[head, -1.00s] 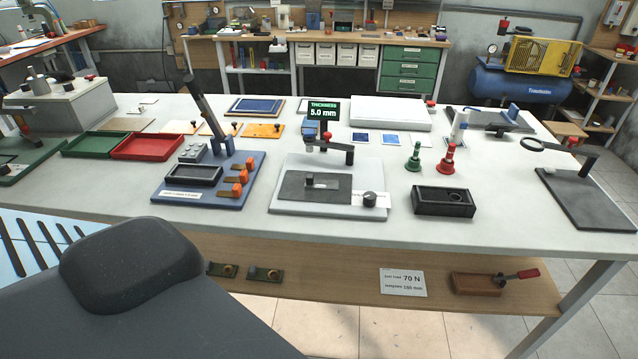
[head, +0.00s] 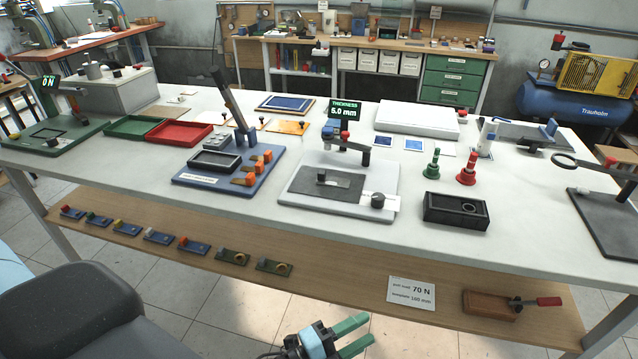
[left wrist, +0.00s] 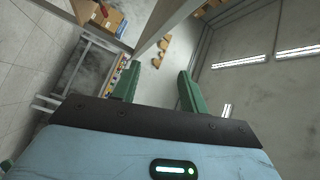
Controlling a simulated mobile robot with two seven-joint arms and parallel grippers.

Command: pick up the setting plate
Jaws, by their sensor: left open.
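No label reading setting plate is legible, so I cannot tell for certain which piece it is. A dark grey plate (head: 340,187) with a small black knob lies on the light base of the thickness gauge (head: 338,145), whose display reads 5.0 mm. An orange plate (head: 287,127) with a knob lies farther back on the bench. My left gripper (head: 366,332) is low at the bottom of the head view, in front of the bench, open and empty. Its green fingers stand apart with nothing between them in the left wrist view (left wrist: 158,78). My right gripper is not in view.
The white bench (head: 125,172) has a lower wooden shelf (head: 340,278) with several small knobbed plates and a 70 N card (head: 411,292). A blue fixture (head: 225,178), red tray (head: 178,134), black box (head: 456,211) and magnifier stand (head: 608,222) occupy the bench. Floor in front is clear.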

